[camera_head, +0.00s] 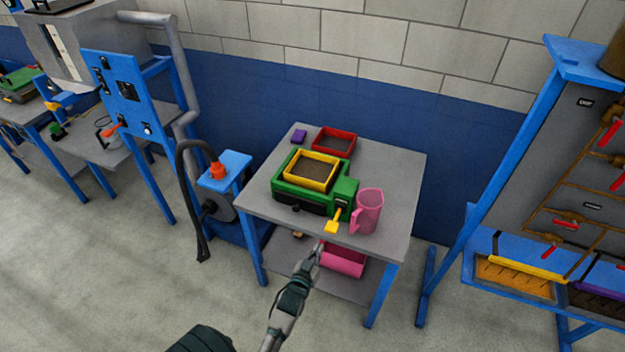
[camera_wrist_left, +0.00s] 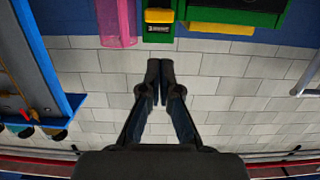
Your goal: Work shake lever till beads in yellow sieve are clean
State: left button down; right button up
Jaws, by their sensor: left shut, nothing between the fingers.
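The green shaker machine (camera_head: 344,188) stands on a grey table. The yellow sieve (camera_head: 311,186) sits on its top with brownish-grey material inside; single beads are too small to tell apart. The yellow shake lever (camera_head: 332,223) sticks out from the machine's front right, near the table's front edge. It also shows at the top of the left wrist view (camera_wrist_left: 159,16). My left gripper (camera_head: 319,248) is shut and empty, below and in front of the lever in the picture, apart from it. Its closed fingers show in the wrist view (camera_wrist_left: 160,66). My right gripper is out of view.
A pink jug (camera_head: 368,211) stands just right of the lever. A red-rimmed tray (camera_head: 352,134) and a purple block (camera_head: 299,136) lie behind the machine. A pink container (camera_head: 343,260) is on the lower shelf. A blue pipe rack (camera_head: 510,140) stands at right.

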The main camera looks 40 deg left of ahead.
pick_arm(q)
jog(key=shift+g, duration=0.6)
jog(key=r, duration=0.1)
jog(key=w+r, duration=0.1)
jog(key=r, duration=0.2)
jog(key=shift+w+d+r, duration=0.1)
jog(key=shift+w+r, duration=0.25)
jog(key=shift+r, duration=0.05)
jog(key=shift+w, duration=0.1)
send_over(331, 230)
notch_tip(331, 230, down, 2)
notch_tip(331, 230, down, 3)
jog(key=shift+r, duration=0.15)
jog(key=shift+f, duration=0.9)
